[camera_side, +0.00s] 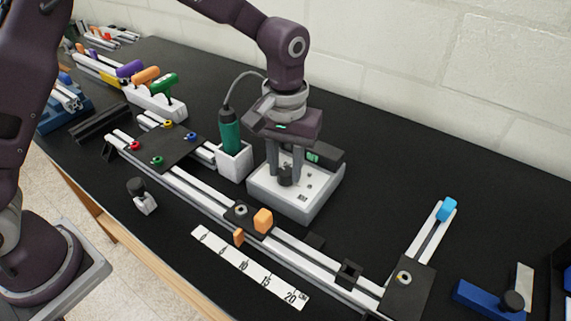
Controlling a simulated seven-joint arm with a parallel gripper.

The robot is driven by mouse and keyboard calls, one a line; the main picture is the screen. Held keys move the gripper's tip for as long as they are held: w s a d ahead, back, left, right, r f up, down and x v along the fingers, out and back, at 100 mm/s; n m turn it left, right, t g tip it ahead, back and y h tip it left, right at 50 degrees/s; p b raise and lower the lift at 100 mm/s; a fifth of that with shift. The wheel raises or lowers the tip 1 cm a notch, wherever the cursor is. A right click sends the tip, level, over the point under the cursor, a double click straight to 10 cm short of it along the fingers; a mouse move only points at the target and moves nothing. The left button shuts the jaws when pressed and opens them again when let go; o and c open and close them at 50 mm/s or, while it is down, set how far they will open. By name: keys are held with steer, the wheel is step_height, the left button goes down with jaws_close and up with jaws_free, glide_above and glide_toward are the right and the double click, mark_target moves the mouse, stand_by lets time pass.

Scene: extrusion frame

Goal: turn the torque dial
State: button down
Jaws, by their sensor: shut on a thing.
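The torque dial (286,180) is a small dark knob on top of a white box (293,209) in the middle of the bench. My gripper (285,171) points down over the box with its two grey fingers around the dial. It is shut on the dial, and the fingers hide part of it. A dark unit with a small green display (318,158) stands at the back of the box, partly behind the fingers.
A green screwdriver (231,132) with a cable stands in a white holder (235,163) just left of the box. The aluminium extrusion frame (190,192) runs in front, with an orange block (263,220). A white ruler (250,268) lies nearer.

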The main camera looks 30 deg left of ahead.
steer(key=m, duration=0.5)
steer(key=shift+m, duration=0.4)
stand_by(0.5)
steer(key=c, duration=1.1)
jaws_free()
steer(key=shift+o, duration=0.2)
